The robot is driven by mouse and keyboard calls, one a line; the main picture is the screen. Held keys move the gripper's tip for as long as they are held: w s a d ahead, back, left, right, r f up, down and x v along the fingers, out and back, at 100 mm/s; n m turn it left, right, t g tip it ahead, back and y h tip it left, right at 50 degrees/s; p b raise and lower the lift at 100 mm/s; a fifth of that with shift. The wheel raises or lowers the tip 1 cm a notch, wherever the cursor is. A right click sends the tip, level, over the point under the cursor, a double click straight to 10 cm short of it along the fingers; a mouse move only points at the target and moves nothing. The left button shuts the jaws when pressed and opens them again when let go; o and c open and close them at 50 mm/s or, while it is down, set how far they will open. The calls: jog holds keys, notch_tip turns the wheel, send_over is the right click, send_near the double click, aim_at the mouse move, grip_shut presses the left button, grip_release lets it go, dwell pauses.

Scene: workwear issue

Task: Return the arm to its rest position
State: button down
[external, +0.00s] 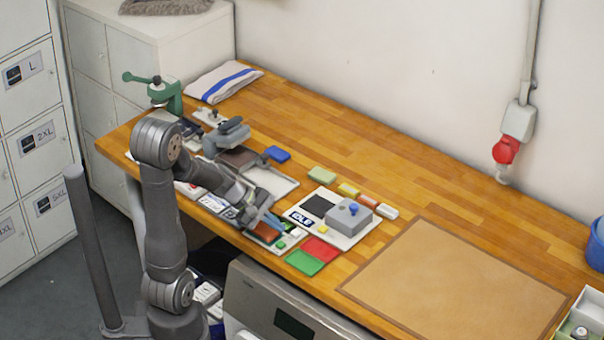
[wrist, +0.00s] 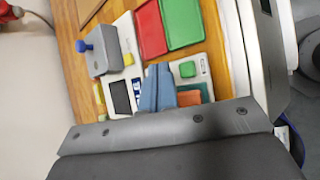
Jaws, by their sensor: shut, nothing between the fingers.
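My arm rises at the left front of the wooden bench and bends down over its front edge. My gripper (external: 265,222) is low over the bench's front left part, left of the grey device with the blue knob. In the wrist view my gripper's blue-grey fingers (wrist: 158,88) are together, with nothing visible between them. An orange-brown pad (external: 266,232) lies right by the fingers in the external view, partly hidden by them. I cannot tell whether the fingers touch anything below.
A grey box with a blue knob (external: 350,215) stands on a white plate. Red (external: 321,248) and green (external: 304,262) pads lie at the front edge. A green clamp (external: 168,92) stands at the back left. A tan mat (external: 450,285) lies clear at right.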

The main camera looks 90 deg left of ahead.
jog(key=shift+r, duration=3)
jog(key=shift+f, duration=2.95)
notch_tip(320, 180, up, 27)
jog(key=w+m+g+y, duration=0.1)
jog(key=m+g, duration=0.8)
jog(key=m, duration=0.7)
jog(key=shift+d+f, duration=0.1)
